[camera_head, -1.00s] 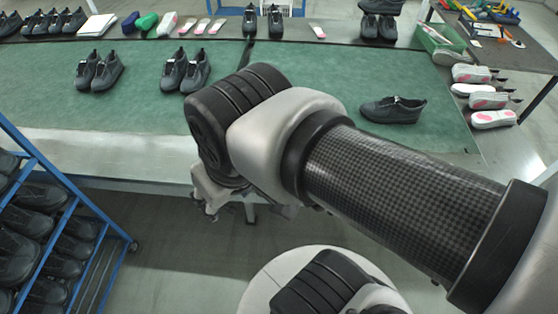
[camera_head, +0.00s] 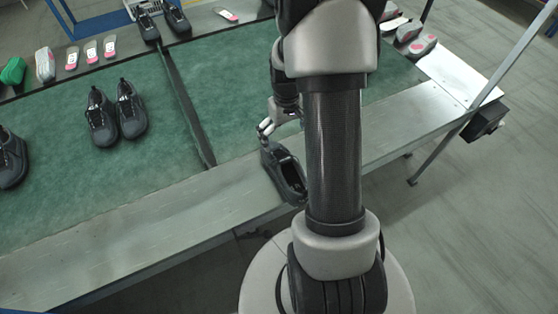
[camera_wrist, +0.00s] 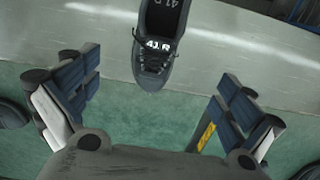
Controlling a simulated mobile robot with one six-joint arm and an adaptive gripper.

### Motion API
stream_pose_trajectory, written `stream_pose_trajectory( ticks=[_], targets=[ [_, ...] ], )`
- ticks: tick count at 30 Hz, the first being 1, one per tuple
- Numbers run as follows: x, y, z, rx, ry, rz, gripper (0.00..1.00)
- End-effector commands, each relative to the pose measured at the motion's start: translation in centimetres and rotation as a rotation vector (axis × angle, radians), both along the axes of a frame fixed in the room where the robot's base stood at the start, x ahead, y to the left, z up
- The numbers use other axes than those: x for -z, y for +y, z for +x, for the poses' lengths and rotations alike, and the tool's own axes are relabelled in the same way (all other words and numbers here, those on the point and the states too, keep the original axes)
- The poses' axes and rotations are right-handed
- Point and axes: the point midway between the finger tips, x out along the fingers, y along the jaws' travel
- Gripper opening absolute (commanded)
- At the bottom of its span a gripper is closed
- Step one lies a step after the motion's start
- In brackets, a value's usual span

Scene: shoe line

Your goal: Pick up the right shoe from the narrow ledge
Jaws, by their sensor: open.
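A dark grey shoe (camera_head: 284,174) sits on the narrow metal ledge (camera_head: 150,232) along the front of the green table, its opening upward. In the wrist view this shoe (camera_wrist: 154,68) carries the white label "41 R" on its tongue; its toe points toward my gripper and its heel is cut off by the top edge. My gripper (camera_head: 270,128) is just above the shoe's far end in the head view, partly hidden by my arm. In the wrist view my gripper (camera_wrist: 158,84) is open, its blue-padded fingers spread on either side of the toe, with nothing held.
A pair of dark shoes (camera_head: 117,112) stands on the green mat to the left. Another shoe (camera_head: 11,160) is at the left edge. Insoles (camera_head: 91,51) and more shoes line the far side. The ledge left of the shoe is clear.

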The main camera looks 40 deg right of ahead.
Motion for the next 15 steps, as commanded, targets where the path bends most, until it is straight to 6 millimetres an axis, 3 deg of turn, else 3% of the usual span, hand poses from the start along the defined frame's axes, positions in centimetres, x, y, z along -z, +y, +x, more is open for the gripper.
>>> stream_pose_trajectory(
  ticks=[9,15],
  targets=[
    [7.1,0.1,-0.1,0.0,0.004,0.002,1.0],
    [10.5,0.1,-0.1,0.0,0.003,0.002,1.0]
  ],
)
